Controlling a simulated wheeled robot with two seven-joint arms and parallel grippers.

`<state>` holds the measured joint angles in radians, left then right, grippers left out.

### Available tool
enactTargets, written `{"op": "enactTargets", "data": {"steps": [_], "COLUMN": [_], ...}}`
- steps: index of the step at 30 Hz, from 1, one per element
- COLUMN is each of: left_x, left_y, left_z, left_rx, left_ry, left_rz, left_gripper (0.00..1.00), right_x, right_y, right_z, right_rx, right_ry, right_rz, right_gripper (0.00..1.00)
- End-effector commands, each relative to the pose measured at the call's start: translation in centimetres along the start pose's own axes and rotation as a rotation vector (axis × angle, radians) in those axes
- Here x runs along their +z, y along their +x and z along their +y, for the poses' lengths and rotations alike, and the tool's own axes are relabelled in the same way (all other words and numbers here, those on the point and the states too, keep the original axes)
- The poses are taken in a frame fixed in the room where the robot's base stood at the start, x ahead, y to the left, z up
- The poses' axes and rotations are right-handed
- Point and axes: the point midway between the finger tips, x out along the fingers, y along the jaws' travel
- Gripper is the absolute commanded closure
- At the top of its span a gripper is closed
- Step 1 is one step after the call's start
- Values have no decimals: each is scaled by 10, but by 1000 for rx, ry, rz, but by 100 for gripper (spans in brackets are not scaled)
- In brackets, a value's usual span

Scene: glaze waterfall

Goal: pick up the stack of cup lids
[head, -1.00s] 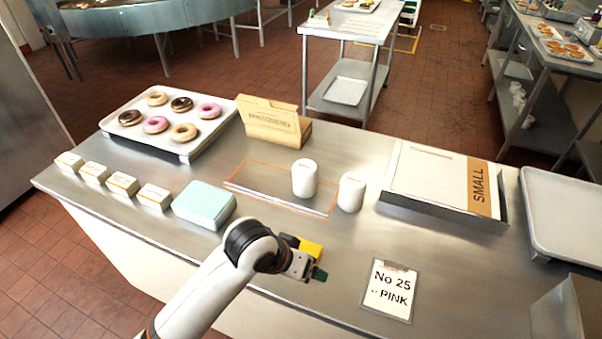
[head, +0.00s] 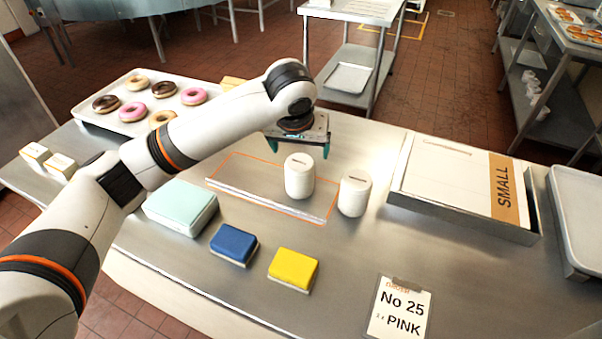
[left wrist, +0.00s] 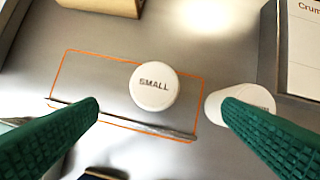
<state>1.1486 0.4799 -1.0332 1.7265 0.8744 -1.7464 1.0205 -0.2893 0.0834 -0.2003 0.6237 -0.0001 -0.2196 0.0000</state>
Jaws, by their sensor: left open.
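A white round container (head: 299,178) stands upright inside an orange outline on the steel counter; in the left wrist view its top (left wrist: 154,86) reads SMALL. A second white one (head: 353,195) stands just right of the outline; in the left wrist view it is partly behind a finger (left wrist: 250,93). I cannot tell which, if either, is the stack of lids. My left gripper (head: 299,148) is open and empty, with green fingertips pointing down, above and slightly behind the first container. In the left wrist view, its fingers (left wrist: 160,104) frame that container without touching it. My right gripper is not in view.
A flat box marked SMALL (head: 450,178) lies in a tray at right. A blue block (head: 233,243), a yellow block (head: 294,268) and a teal case (head: 181,206) lie in front. A donut tray (head: 92,112) is at back left. A card (head: 398,311) reads No 25 PINK.

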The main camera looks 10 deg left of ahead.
Motion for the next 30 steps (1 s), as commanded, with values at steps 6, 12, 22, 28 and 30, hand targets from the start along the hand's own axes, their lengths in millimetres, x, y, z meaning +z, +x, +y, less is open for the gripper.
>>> {"op": "enactTargets", "data": {"steps": [6, 12, 22, 28, 30], "left_x": [0, 0, 2, 2, 2], "left_y": [37, 54, 96, 107, 107], "left_z": [1, 1, 8, 8, 8], "left_rx": [1, 0, 0, -2, -2], "left_ry": [1, 2, 2, 4, 4], "left_rz": [3, 0, 1, -1, -2], "left_gripper": [11, 11, 11, 11, 11], "right_x": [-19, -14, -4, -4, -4], "right_y": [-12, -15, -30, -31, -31], "right_z": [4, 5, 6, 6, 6], "right_rx": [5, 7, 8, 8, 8], "right_ry": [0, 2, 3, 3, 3], "right_rz": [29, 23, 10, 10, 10], "right_gripper": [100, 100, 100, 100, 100]}}
